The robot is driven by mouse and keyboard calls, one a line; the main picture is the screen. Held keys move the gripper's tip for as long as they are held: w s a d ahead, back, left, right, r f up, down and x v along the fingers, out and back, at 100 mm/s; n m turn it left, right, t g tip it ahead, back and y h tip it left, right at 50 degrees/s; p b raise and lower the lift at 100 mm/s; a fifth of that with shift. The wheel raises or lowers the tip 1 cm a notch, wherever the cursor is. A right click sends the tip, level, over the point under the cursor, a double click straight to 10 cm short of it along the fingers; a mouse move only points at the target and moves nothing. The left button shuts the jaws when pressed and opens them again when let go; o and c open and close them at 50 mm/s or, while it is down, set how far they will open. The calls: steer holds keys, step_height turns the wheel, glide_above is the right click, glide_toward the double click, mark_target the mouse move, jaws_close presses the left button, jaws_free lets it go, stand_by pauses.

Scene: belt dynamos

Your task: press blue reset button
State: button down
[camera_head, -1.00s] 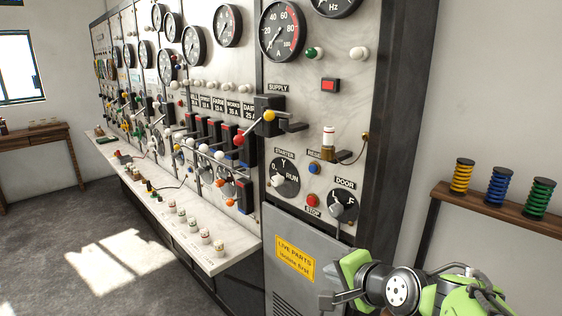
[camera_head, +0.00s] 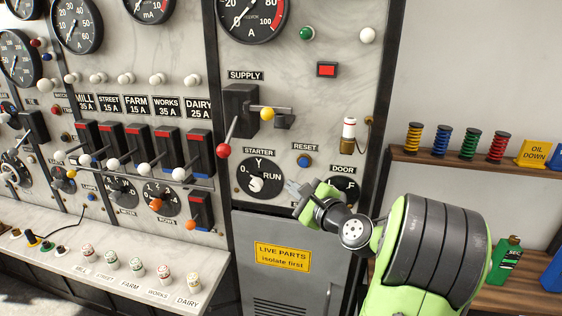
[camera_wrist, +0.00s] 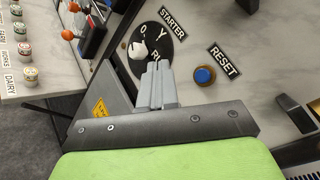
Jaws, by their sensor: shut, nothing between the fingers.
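The blue reset button (camera_head: 304,161) sits on the marble panel under the RESET label, right of the starter dial (camera_head: 260,178). It also shows in the wrist view (camera_wrist: 204,75), a round blue cap in a dark ring, right of the fingers. My gripper (camera_head: 293,188) is shut and empty, in the picture just below the button and beside the right edge of the starter dial. In the wrist view its closed fingertips (camera_wrist: 156,70) overlap the lower edge of the dial. The gap between fingertips and panel is hard to judge. The red stop button is hidden behind my gripper.
The door knob (camera_head: 344,188) is just right of my gripper. The supply switch lever (camera_head: 223,150) with its red ball juts out at upper left. A grey cabinet door (camera_head: 285,285) lies below. A shelf (camera_head: 450,165) with coloured spools stands at right.

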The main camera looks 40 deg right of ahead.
mark_target(306, 167)
steer(key=shift+w+d+p, duration=0.65)
steer(key=shift+w+d, duration=0.2)
steer(key=shift+d, duration=0.4)
steer(key=shift+w+d+p, duration=0.7)
steer(key=shift+w+d, duration=0.1)
steer(key=shift+d, duration=0.5)
steer(key=shift+w+d+p, duration=0.65)
steer(key=shift+w+d, duration=0.2)
steer(key=shift+d, duration=0.4)
steer(key=shift+w+d+p, duration=0.25)
steer(key=shift+d+p, duration=0.1)
steer(key=shift+p, duration=0.05)
steer(key=shift+w+d+r+p, duration=0.1)
steer(key=shift+w+d+p, duration=0.2)
steer(key=shift+d+p, duration=0.1)
steer(key=shift+s+a+b, duration=0.45)
steer(key=shift+s+a, duration=0.1)
steer(key=shift+a, duration=0.2)
